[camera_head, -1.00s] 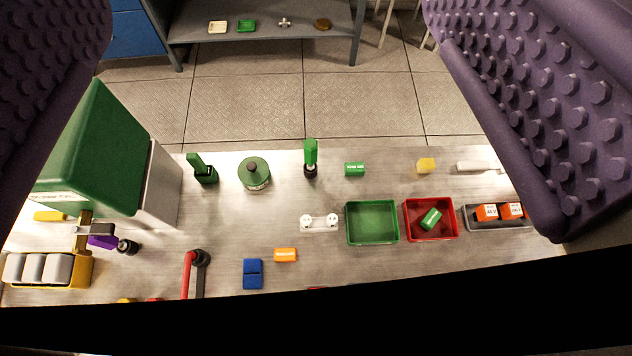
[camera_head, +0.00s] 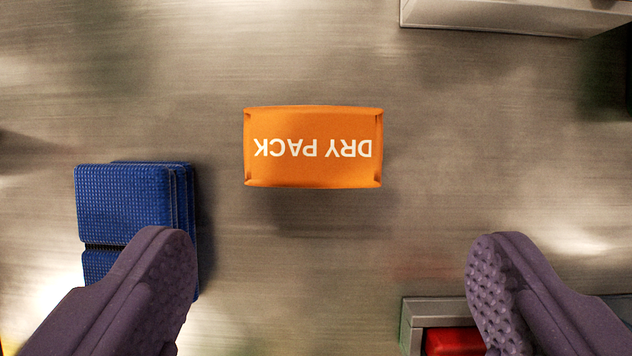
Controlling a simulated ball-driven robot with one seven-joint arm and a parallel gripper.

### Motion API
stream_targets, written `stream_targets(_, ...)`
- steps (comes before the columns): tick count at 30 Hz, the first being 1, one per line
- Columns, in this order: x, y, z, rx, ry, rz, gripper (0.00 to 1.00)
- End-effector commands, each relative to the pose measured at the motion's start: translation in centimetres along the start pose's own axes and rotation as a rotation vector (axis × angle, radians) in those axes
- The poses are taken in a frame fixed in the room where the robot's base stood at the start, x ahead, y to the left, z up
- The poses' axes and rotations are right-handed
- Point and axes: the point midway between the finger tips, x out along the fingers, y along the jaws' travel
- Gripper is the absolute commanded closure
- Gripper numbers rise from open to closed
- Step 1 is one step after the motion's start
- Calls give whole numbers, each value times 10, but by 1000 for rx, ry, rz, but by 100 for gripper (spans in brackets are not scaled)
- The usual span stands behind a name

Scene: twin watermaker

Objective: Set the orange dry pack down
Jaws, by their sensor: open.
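The orange dry pack (camera_head: 313,147) lies on the metal worktop, in the upper middle of the view, with its white lettering upside down. Nothing holds it. My gripper (camera_head: 328,245) is open, with its two purple studded fingers far apart at the lower left and lower right. The pack lies above the gap between the fingertips in the picture, and neither finger touches it.
A blue ribbed block (camera_head: 125,200) lies left of the pack, partly behind my left finger. A grey-edged tray (camera_head: 412,312) with a red thing (camera_head: 455,341) shows at the lower right. A pale grey edge (camera_head: 500,14) is at the top right. Bare worktop surrounds the pack.

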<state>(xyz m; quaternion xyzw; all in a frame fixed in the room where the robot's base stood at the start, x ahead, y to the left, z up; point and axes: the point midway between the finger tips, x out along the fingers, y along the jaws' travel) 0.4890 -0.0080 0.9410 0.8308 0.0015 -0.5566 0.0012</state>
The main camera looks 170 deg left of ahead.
Motion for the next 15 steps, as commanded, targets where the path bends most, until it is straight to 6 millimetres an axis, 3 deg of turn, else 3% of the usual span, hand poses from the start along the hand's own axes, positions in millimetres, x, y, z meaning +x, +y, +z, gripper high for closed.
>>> stream_targets(9, 49, -7, -5, 0, 0, -1, 11)
stream_targets(15, 51, -7, -7, -1, 2, -1, 11)
